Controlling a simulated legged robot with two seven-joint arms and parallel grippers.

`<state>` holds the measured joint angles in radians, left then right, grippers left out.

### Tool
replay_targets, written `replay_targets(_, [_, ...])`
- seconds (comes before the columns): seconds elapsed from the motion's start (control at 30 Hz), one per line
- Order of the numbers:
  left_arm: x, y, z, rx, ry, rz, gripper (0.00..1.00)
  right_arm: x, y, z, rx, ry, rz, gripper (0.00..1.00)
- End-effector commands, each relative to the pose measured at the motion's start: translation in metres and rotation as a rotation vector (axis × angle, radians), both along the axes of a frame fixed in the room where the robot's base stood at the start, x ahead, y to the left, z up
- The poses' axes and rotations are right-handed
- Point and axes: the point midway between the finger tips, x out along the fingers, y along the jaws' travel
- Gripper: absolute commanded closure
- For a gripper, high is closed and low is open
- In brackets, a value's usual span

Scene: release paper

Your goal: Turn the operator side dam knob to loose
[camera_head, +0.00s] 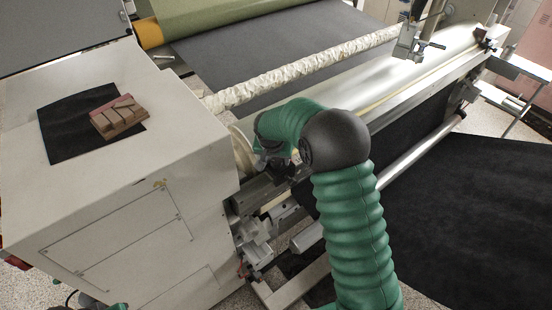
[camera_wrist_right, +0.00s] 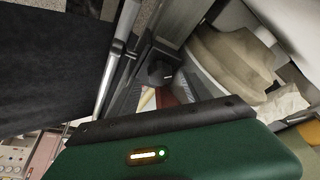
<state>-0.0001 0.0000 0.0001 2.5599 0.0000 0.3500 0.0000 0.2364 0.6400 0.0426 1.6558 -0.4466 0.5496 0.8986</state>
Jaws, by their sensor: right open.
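My right arm reaches into the machine beside the end of the roller, and my right gripper (camera_head: 272,160) is dark and partly hidden by its own green sleeve and round black joint. Its jaws are open, though the fingers are hard to make out. In the right wrist view a small black knob-like part (camera_wrist_right: 160,72) with a pale mark sits just beyond the dark edge of my wrist. It looks like the side dam knob, but I cannot be sure. No contact with it can be made out. In the head view the knob is hidden or too small to tell. My left gripper is not in view.
A white machine housing (camera_head: 120,195) stands at left, with a wooden block (camera_head: 119,117) on a black sheet (camera_head: 75,140). A wrapped roller (camera_head: 300,75) runs to the upper right. Metal brackets (camera_head: 255,240) lie below my gripper. Black material (camera_head: 470,200) spreads at right.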

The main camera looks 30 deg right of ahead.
Motion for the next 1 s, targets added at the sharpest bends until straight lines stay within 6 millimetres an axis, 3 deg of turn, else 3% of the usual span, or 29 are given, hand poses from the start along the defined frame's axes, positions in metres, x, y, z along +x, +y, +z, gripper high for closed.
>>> replay_targets(0.1, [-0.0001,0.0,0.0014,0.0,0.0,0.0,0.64,0.0032,-0.0032,-0.0104,0.001,-0.001,-0.001,0.44])
replay_targets(0.37, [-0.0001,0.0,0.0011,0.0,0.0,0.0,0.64,0.0038,-0.004,-0.0129,0.0,-0.002,-0.001,0.44])
replay_targets(0.8, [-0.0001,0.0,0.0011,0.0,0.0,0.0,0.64,0.004,-0.0039,-0.013,0.0,0.0,-0.001,0.99])
replay_targets(1.0, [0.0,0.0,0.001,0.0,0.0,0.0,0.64,0.0035,-0.004,-0.0129,0.001,0.001,0.023,1.0])
